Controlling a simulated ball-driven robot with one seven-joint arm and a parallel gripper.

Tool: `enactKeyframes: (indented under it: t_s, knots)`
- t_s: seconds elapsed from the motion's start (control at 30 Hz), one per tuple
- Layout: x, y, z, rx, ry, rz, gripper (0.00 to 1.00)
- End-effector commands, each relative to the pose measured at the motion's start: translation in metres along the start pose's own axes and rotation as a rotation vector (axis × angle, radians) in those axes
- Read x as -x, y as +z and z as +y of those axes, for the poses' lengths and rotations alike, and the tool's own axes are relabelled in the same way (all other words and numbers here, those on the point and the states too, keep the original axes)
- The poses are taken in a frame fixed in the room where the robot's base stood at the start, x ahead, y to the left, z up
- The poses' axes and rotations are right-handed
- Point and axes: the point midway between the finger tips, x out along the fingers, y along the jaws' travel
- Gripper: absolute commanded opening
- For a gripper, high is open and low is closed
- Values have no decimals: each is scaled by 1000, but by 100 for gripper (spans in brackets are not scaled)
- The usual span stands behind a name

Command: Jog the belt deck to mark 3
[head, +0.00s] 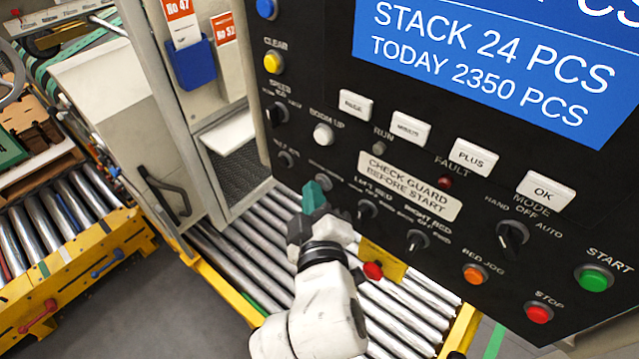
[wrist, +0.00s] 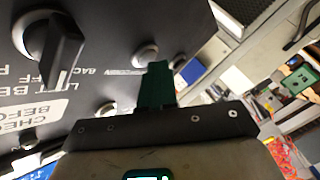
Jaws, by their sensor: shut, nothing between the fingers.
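My gripper (head: 313,197) has teal fingers and is shut and empty in front of the lower left of the black control panel (head: 330,100). In the wrist view its fingertips (wrist: 156,72) overlap the panel near a round pale control (wrist: 146,55); I cannot tell whether they touch. The left bed selector (head: 367,210) is just right of the gripper, and the right bed selector (head: 417,240) is farther right. The orange bed jog button (head: 474,275) is at the lower right. The mode selector (head: 512,238) is marked hand, off, auto. I cannot pick out the belt deck or mark 3.
A blue screen (head: 500,60) reads stack 24 pieces. Green start (head: 593,279) and red stop (head: 538,312) buttons are at the panel's lower right. Steel rollers (head: 240,262) run below the panel. A yellow-framed conveyor (head: 60,270) stands at left, with grey floor between.

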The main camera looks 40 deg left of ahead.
Motion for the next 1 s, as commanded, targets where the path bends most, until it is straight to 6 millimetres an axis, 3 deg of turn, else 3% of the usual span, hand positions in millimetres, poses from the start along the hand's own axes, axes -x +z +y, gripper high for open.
enactKeyframes:
  t_s: [1.0]
  knots:
    - [12, -9, -8, 0, 0, 0, 0]
